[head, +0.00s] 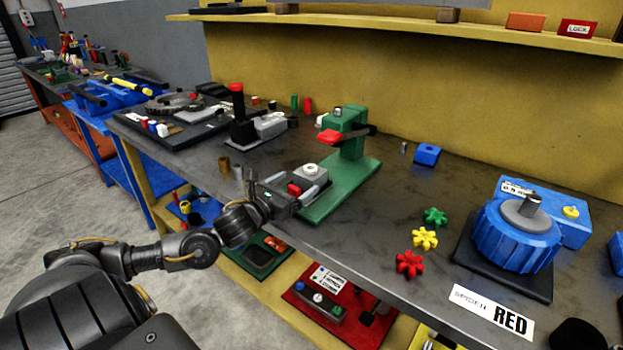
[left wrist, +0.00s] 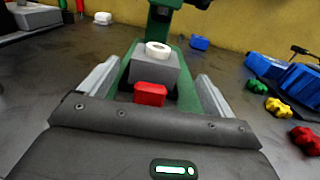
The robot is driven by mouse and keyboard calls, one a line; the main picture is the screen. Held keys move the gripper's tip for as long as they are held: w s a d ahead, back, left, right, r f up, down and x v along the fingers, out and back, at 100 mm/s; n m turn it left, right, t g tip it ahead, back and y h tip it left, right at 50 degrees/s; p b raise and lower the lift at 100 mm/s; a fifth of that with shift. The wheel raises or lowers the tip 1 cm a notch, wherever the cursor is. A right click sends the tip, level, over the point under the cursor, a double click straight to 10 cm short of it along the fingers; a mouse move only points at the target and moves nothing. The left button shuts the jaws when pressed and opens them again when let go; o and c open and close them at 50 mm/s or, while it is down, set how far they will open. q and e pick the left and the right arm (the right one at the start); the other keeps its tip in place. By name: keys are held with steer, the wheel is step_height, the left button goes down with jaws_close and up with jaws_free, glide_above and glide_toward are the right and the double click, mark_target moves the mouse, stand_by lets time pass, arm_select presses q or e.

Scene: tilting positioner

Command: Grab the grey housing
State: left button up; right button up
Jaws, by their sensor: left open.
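The grey housing (head: 311,174) is a small block with a white ring on top and a red block on its front. It sits on the base of the green press (head: 345,180). In the left wrist view the housing (left wrist: 158,68) stands upright ahead, with its red block (left wrist: 150,94) nearest. My left gripper (head: 306,192) is open, and its fingers (left wrist: 158,95) reach along both sides of the red block, apart from it. The housing lies between and slightly beyond the fingertips in the left wrist view. My right gripper is not in view.
The press head with a red part (head: 330,136) overhangs behind the housing. Green, yellow (head: 424,238) and red gears lie right on the grey bench. A blue motorised positioner (head: 517,235) stands further right. A black lever fixture (head: 240,122) stands behind left.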

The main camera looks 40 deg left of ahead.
mark_target(302, 177)
arm_select(q)
steer(key=shift+w+a+r+p, duration=0.1)
steer(key=shift+w+p, duration=0.15)
steer(key=shift+w, duration=0.5)
steer(key=shift+w+a+f+p, duration=0.1)
steer(key=shift+w+a+p, duration=0.1)
steer(key=shift+w, duration=0.5)
steer(key=shift+w+a+r+p, duration=0.1)
steer(key=shift+w+p, duration=0.15)
steer(key=shift+w, duration=0.5)
steer(key=shift+w+f, duration=0.2)
steer(key=shift+w, duration=0.35)
steer(key=shift+c, duration=0.4)
steer(key=c, duration=1.7)
steer(key=shift+r, duration=0.2)
